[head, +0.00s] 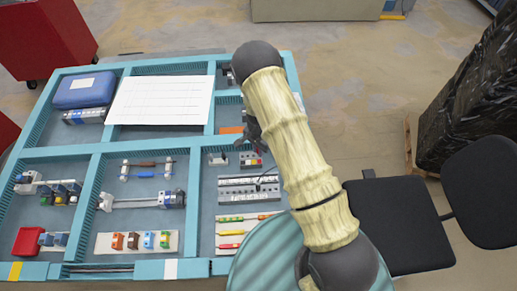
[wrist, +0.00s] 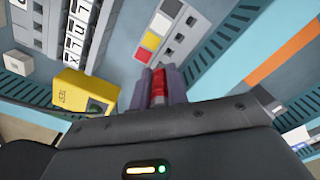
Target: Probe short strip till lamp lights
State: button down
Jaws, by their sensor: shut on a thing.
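The short strip (wrist: 165,35) shows in the wrist view as a grey block with white, yellow and red squares beside dark sockets. In the head view it is the small block (head: 250,160) above a longer strip (head: 248,188). My gripper (wrist: 158,85) is shut on a red probe (wrist: 158,84), held between its fingers. The probe's tip points toward the red-square end of the short strip, and I cannot tell whether it touches. In the head view my gripper (head: 254,131) is dark and partly hidden by my arm. I cannot make out a lit lamp.
A yellow box (wrist: 85,92) stands left of my fingers in the wrist view. An orange piece (head: 231,130) lies above the short strip. Teal dividers (head: 195,180) separate the compartments. A white sheet (head: 160,100) and blue case (head: 85,90) fill the upper left.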

jog(key=shift+f+b, duration=0.35)
jog(key=shift+f, duration=0.15)
jog(key=c, duration=1.3)
grip_release()
